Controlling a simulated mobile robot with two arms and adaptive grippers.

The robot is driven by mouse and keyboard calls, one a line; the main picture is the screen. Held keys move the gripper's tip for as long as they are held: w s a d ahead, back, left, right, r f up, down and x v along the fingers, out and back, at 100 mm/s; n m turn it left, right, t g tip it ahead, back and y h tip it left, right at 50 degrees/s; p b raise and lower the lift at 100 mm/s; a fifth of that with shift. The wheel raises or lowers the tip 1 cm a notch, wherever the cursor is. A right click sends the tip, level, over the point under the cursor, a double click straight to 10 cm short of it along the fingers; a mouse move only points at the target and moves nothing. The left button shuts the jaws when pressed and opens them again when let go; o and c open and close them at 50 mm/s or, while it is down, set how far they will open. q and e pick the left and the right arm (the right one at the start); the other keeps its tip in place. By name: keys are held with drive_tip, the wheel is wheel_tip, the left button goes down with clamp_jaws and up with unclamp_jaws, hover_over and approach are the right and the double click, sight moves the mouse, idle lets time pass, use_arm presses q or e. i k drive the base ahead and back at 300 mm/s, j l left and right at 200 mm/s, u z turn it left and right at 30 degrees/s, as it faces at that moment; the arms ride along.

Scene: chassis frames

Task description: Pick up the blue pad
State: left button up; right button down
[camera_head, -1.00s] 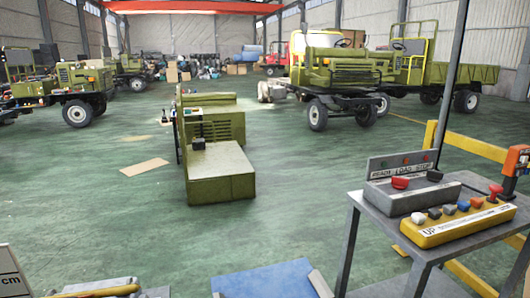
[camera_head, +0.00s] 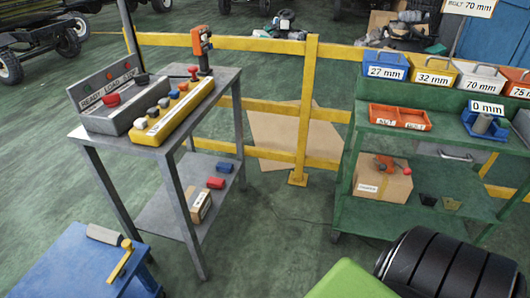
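On the lower shelf of the grey metal table (camera_head: 172,221) lies a small blue block (camera_head: 215,183), beside a red one (camera_head: 225,166). I cannot tell whether this blue block is the pad. A larger blue tabletop (camera_head: 60,272) shows at the bottom left, with a yellow-handled tool (camera_head: 121,258) and a grey piece (camera_head: 103,235) on it. Neither of my grippers is in view.
A yellow control box (camera_head: 172,112) and grey button panel (camera_head: 108,110) stand on the grey table. A yellow rail (camera_head: 308,100) runs behind it. A green workbench (camera_head: 430,150) with labelled bins stands right. A black ribbed object (camera_head: 450,270) fills the lower right corner.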

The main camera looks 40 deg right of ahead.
sight(224, 167)
drive_tip(key=z, duration=1)
drive_tip(key=i+l, duration=0.15)
drive_tip(key=i, duration=0.15)
